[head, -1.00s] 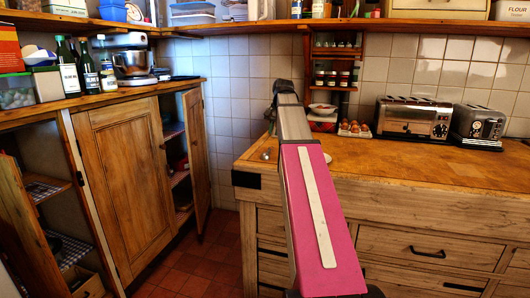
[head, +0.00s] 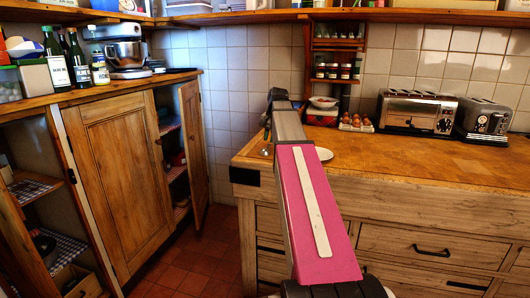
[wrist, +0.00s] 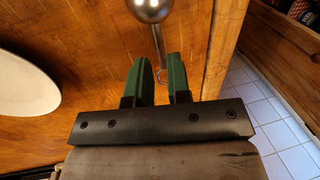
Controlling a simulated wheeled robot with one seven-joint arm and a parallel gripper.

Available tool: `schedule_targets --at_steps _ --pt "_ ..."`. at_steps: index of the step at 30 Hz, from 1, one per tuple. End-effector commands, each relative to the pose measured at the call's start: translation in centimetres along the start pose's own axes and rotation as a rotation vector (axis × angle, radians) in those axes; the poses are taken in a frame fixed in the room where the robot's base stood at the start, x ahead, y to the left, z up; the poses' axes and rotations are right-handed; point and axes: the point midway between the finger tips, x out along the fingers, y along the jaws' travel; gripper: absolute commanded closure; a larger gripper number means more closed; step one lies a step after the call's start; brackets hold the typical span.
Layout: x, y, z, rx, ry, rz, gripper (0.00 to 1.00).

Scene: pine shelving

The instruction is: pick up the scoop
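The scoop (wrist: 150,8) is metal, with a round shiny bowl at the top edge of the wrist view and a thin handle running down from it. It lies on the wooden counter near its edge. My gripper (wrist: 160,72) has two green fingers, open, with the handle's end showing in the gap between them. I cannot tell how far the fingers are above the handle. In the head view a small shiny bit of the scoop (head: 265,152) shows left of my arm, and my gripper is mostly hidden behind the arm.
A white plate (wrist: 25,78) lies on the counter to the left in the wrist view. The counter's edge and tiled floor are close on the right in the wrist view.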

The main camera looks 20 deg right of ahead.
Motion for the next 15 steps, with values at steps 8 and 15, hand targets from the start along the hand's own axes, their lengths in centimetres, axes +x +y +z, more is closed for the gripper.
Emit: schedule_targets --at_steps 8,15 --pt "3.7 0.1 0.4 0.001 0.0 0.0 0.82" --pt "4.1 0.1 0.3 0.0 0.0 0.0 0.82"
